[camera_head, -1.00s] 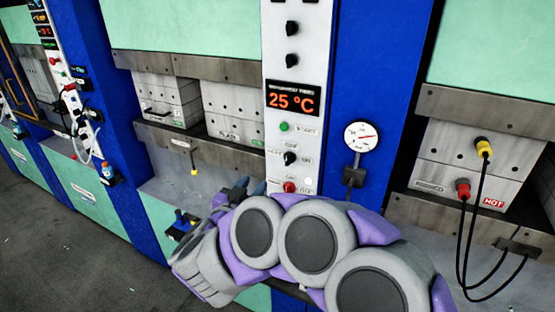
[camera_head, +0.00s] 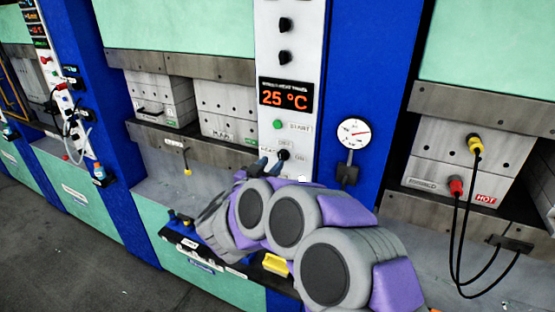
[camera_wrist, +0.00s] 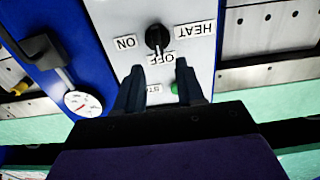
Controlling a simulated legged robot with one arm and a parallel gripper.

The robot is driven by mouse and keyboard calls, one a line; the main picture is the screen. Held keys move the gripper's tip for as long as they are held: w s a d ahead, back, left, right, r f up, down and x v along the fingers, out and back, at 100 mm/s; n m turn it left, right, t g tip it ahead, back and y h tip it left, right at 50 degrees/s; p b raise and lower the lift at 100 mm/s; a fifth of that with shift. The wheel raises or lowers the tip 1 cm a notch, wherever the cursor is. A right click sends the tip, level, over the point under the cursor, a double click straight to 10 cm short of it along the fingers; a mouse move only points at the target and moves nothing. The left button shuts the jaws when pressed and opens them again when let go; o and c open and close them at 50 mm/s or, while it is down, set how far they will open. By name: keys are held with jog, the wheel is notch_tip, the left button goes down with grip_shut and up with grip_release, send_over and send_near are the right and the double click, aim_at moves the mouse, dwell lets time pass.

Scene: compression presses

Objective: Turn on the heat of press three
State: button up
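The white control panel (camera_head: 290,60) of the press carries a display (camera_head: 285,95) reading 25 °C, with blurred small text above it. Below are a green button (camera_head: 277,125) by a START label and a black rotary knob (camera_head: 283,155). The knob (camera_wrist: 157,38) also shows in the wrist view, with upside-down labels ON, HEAT and OFF around it. My gripper (camera_wrist: 158,78) is open, its two dark fingers apart and empty, with the knob just beyond the fingertips and between their lines. In the head view my gripper (camera_head: 267,168) partly hides the lower panel.
Two more black knobs (camera_head: 284,40) sit higher on the panel. A dial gauge (camera_head: 353,133) is on the blue column to the right. Yellow and red plugs with hanging black cables (camera_head: 458,230) are on the press at right. A ledge (camera_head: 190,140) runs along the left.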

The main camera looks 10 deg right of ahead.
aim_at(280, 154)
jog(key=shift+x, duration=2.65)
jog(key=shift+c, duration=0.3)
grip_shut()
